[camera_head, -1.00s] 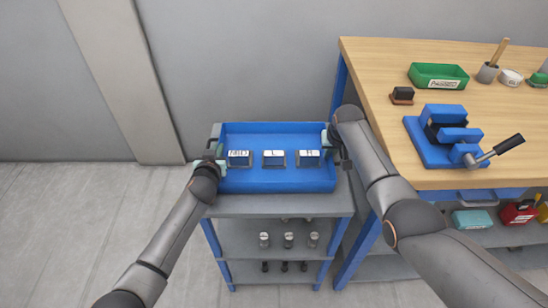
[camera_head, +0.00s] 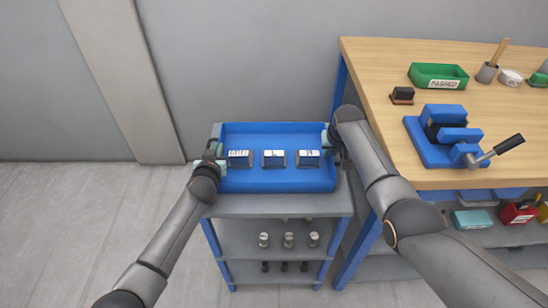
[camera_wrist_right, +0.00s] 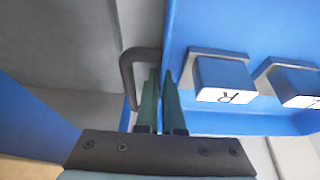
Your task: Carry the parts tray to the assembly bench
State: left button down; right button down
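The blue parts tray (camera_head: 277,185) rests level on top of a grey shelf cart. Three dark-based blocks with white labels sit in it in a row: left (camera_head: 239,159), middle (camera_head: 274,159) and right (camera_head: 308,158). My left gripper (camera_head: 212,158) is at the tray's left end; its fingers are too small to tell whether they grip. My right gripper (camera_head: 335,146) is at the right end. In the right wrist view its green fingers (camera_wrist_right: 162,95) are close together at the tray's end wall, seemingly pinching it, beside a dark loop handle (camera_wrist_right: 128,75).
The wooden assembly bench (camera_head: 385,65) stands right of the cart (camera_head: 280,206). It bears a blue lever fixture (camera_head: 435,155), a small dark block (camera_head: 402,94), a green tray (camera_head: 438,85) and a cup (camera_head: 487,73). Lower cart shelves hold small parts.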

pick_arm(q)
jog(key=shift+w+r, duration=0.15)
jog(key=shift+r, duration=0.15)
pick_arm(e)
jog(key=shift+w+a+r, duration=0.1)
jog(key=shift+w+r, duration=0.05)
jog(key=shift+r, duration=0.1)
